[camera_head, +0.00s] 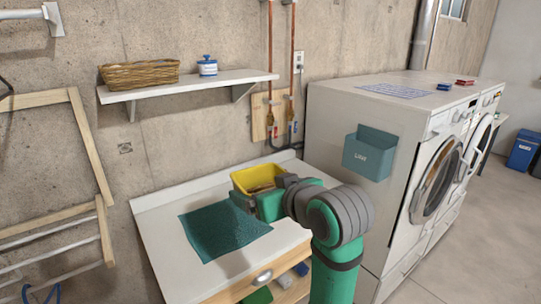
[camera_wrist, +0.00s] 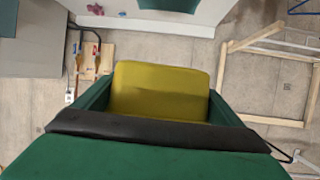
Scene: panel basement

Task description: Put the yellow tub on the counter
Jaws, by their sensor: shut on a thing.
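The yellow tub (camera_head: 258,178) shows in the head view over the back right part of the white counter (camera_head: 160,225). It looks open at the top, with something brownish inside. My gripper (camera_head: 263,200) is shut on the tub from the near side, with my arm hiding part of it. In the wrist view the tub (camera_wrist: 160,90) sits between my two green fingers. I cannot tell whether its base touches the counter.
A teal cloth (camera_head: 222,230) lies on the counter left of the tub. A shelf (camera_head: 190,87) holds a basket (camera_head: 140,74) and a jar (camera_head: 207,66). A washer (camera_head: 400,130) with a teal wall bin (camera_head: 369,153) stands right. The counter's left part is bare.

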